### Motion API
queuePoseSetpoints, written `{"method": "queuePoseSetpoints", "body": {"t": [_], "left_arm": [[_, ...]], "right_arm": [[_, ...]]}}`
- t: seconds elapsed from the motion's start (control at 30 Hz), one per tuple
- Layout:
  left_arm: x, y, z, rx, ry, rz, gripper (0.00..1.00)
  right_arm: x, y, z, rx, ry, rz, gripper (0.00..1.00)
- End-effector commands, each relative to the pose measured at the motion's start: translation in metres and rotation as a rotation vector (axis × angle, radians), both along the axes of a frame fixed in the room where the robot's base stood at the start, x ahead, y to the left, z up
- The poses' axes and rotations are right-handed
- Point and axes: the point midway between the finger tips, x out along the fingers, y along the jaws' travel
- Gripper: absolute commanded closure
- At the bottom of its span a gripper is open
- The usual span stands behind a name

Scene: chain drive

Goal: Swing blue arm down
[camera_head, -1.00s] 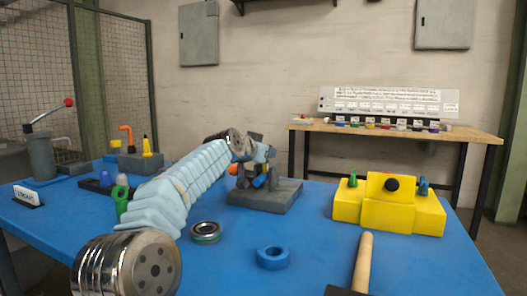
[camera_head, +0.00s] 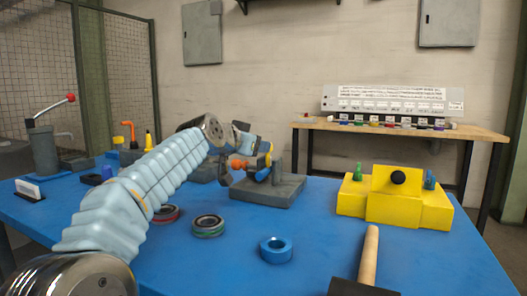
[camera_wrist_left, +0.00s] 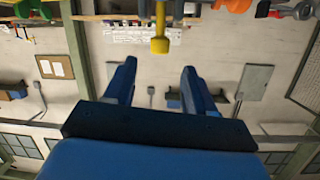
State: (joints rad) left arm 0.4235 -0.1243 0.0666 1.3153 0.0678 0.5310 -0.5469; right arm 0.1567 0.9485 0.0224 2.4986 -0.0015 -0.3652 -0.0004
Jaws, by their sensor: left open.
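A grey fixture (camera_head: 268,192) stands mid-table in the head view, with an upright, an orange round part (camera_head: 237,164) and a small blue piece (camera_head: 262,174), which may be the blue arm. My left arm reaches in from the left, and its gripper (camera_head: 244,150) is close beside the fixture's upper parts, partly overlapping them. In the left wrist view the gripper's two blue fingers (camera_wrist_left: 158,88) are apart with nothing between them. Contact with the blue piece cannot be told. My right gripper is out of view.
A green-ringed bearing (camera_head: 208,226), a red-ringed one (camera_head: 166,214) and a blue ring (camera_head: 276,250) lie in front of the fixture. A hammer (camera_head: 368,262) lies at the front. A yellow block (camera_head: 394,202) stands at right, and a red-knobbed lever press (camera_head: 45,150) at far left.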

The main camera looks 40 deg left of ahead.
Motion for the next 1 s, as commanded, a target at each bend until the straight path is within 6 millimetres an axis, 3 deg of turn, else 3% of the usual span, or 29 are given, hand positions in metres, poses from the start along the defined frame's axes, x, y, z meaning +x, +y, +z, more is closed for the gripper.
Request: {"method": "queuePoseSetpoints", "body": {"t": [0.1, 0.3, 1.0], "left_arm": [[-0.023, -0.006, 0.005, 0.001, -0.002, 0.001, 0.45], [-0.042, -0.011, 0.011, 0.000, -0.001, 0.000, 0.45], [-0.044, -0.011, 0.012, 0.000, 0.000, 0.000, 0.45]], "right_arm": [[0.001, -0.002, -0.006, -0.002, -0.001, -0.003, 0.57], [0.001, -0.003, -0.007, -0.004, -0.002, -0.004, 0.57], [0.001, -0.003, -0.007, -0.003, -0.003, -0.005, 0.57]]}}
